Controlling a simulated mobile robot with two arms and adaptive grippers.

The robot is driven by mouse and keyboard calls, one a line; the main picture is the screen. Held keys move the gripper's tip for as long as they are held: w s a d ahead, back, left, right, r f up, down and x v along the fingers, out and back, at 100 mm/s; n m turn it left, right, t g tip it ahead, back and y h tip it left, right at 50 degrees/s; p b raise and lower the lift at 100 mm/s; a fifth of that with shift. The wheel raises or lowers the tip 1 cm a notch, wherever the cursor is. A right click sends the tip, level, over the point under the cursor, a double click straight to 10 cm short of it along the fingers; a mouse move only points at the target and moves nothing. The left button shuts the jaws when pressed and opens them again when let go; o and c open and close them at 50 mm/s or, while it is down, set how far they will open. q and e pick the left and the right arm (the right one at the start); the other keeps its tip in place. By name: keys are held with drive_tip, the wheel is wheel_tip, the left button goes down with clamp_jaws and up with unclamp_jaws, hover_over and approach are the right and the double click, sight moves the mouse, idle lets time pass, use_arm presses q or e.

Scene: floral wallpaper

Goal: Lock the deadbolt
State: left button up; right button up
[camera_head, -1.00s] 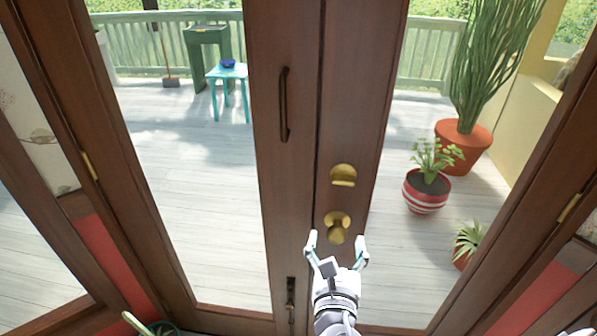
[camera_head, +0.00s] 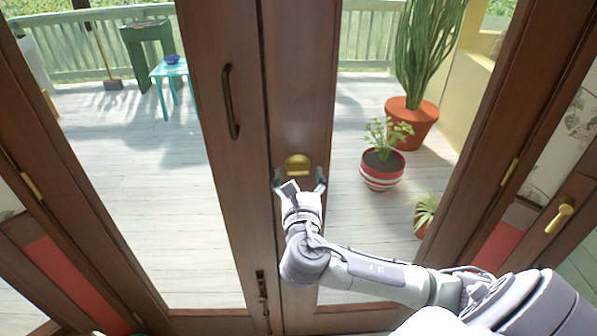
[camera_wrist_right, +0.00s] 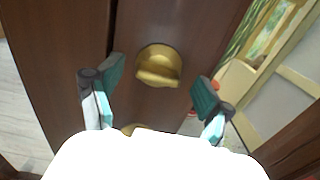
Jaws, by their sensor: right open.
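The brass deadbolt (camera_head: 298,165) is on the right-hand wooden door (camera_head: 297,80), with its thumb turn facing me. In the right wrist view the deadbolt (camera_wrist_right: 158,66) sits a little beyond and between my fingertips, and its turn piece looks roughly level. My right gripper (camera_head: 300,184) is open just below the deadbolt, one finger on each side, not visibly touching it. The brass knob below is mostly hidden by my gripper; a bit of brass (camera_wrist_right: 131,129) shows at the bottom of the right wrist view. My left gripper is not in view.
The left-hand door has a dark pull handle (camera_head: 231,101) and a low bolt (camera_head: 262,296). Beyond the glass are a striped pot (camera_head: 382,178), a cactus pot (camera_head: 411,121) and a turquoise table (camera_head: 169,70). A brass handle (camera_head: 559,217) is at the right.

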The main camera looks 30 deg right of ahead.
drive_tip(key=shift+w+d, duration=0.2)
drive_tip(key=shift+w, duration=0.15)
drive_tip(key=c, duration=1.2)
drive_tip(key=shift+o, duration=0.2)
